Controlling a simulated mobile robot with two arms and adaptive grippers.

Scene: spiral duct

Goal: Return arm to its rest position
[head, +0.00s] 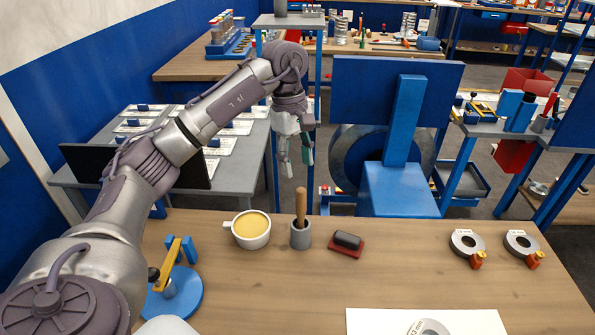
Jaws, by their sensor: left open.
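My left arm comes in from the left and reaches out over the workbench (290,290). My left gripper (295,158) hangs at its end, pointing down, beyond the bench's far edge. Its fingers are apart and nothing shows between them. Below it on the bench stand a white mug (251,229) with a yellowish filling and a grey pot (300,238) holding a wooden-handled tool. The gripper is apart from both. My right gripper does not show.
A black block on a red base (346,242) lies right of the pot. Two grey rings (466,242) with orange parts are at the right. A blue stand (175,290) is beside my left arm. A big blue machine (398,185) stands behind the bench. The bench's middle is mostly clear.

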